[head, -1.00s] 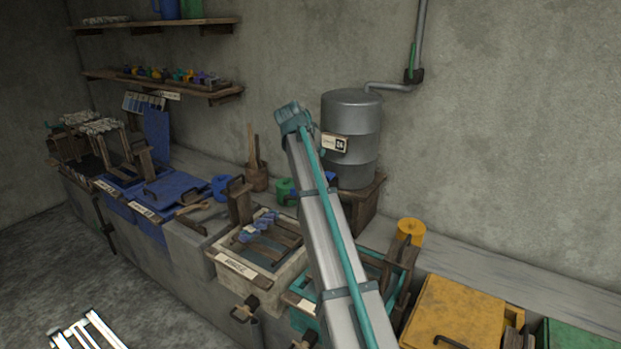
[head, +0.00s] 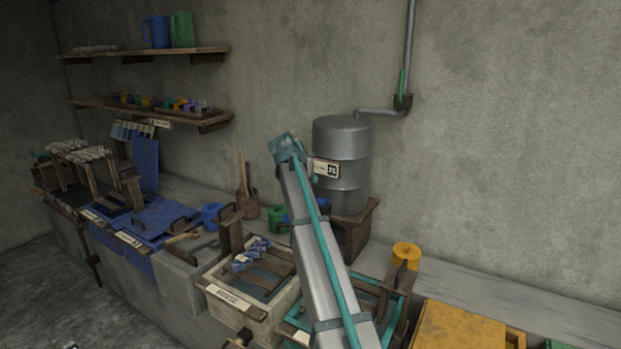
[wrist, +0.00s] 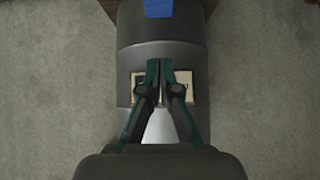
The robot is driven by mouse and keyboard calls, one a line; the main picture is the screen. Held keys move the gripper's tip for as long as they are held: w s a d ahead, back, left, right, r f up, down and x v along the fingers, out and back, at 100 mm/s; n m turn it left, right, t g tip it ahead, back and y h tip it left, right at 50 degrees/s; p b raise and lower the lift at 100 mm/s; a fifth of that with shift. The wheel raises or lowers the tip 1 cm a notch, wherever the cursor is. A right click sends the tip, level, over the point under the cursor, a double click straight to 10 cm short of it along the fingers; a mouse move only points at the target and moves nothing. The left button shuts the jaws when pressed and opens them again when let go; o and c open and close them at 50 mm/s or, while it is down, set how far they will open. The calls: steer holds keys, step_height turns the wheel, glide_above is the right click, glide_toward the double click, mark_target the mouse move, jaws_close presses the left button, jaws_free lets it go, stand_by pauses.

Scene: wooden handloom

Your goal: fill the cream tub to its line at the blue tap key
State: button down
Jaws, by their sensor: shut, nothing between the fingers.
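The cream tub (head: 219,297) stands in the row of tubs left of my arm, with a label on its front. Dark wooden bars and a blue bundle lie across its top; its line cannot be made out. A blue piece (head: 294,209) shows low by the grey metal drum (head: 343,180), partly behind my arm; it may be the tap key. A blue piece (wrist: 158,8) also shows at the top edge of the wrist view. My gripper (wrist: 160,64) is shut and empty in front of the drum's label; the head view mostly hides it behind my arm.
A teal tub (head: 300,337) stands right of the cream one, partly behind my arm. A yellow tub (head: 455,335) and yellow roll (head: 406,252) are farther right. A blue tub (head: 148,235) is left. Shelves (head: 150,55) hold jugs at upper left.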

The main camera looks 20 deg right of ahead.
steer(key=p, duration=0.2)
glide_above(321, 199)
steer(key=s+a, duration=0.2)
step_height(321, 199, down, 5)
steer(key=shift+r, duration=0.2)
step_height(321, 199, down, 2)
steer(key=shift+f+p, duration=0.25)
steer(key=shift+p, duration=0.15)
steer(key=shift+f, duration=0.9)
steer(key=shift+f, duration=0.1)
